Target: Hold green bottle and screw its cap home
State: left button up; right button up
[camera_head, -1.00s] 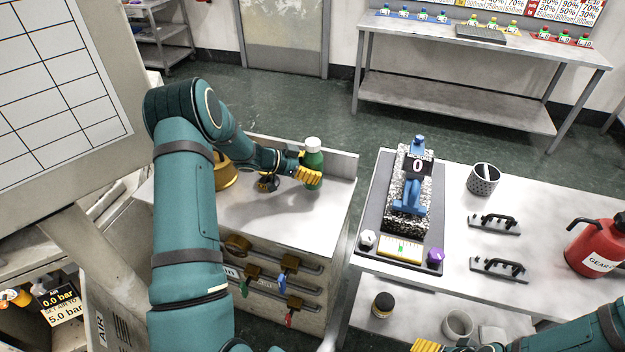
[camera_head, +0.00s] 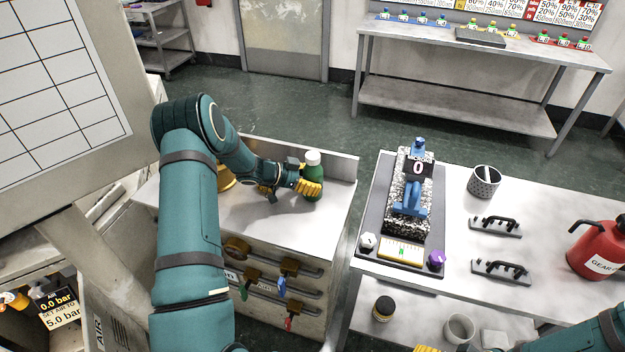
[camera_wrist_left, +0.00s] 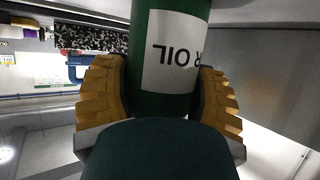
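The green bottle (camera_head: 314,183) with a white top (camera_head: 312,157) stands upright at the right side of the left-hand cabinet top. I cannot tell how tightly the white top sits, or whether the base touches the surface. My left gripper (camera_head: 309,188) is at the bottle's body, its yellow fingers around it. In the left wrist view the bottle (camera_wrist_left: 170,70) shows a white label reading "R OIL", upside down, between both fingers, which appear to press on its sides. My right gripper (camera_head: 430,349) barely shows at the bottom edge; its opening is hidden.
The cabinet top (camera_head: 240,212) has a raised back edge. A brass-coloured round thing (camera_head: 226,178) stands left of the gripper. On the right bench are a blue-handled gauge (camera_head: 412,195), a perforated cup (camera_head: 484,181), two black-handled plates and a red can (camera_head: 597,250).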

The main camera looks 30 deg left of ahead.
pick_arm(q)
jog(key=shift+o, duration=1)
jog(key=shift+r, duration=0.2)
jog(key=p+v, duration=0.1)
jog(key=v, duration=0.6)
jog(key=shift+s+a, duration=0.15)
jog(key=shift+r, duration=0.15)
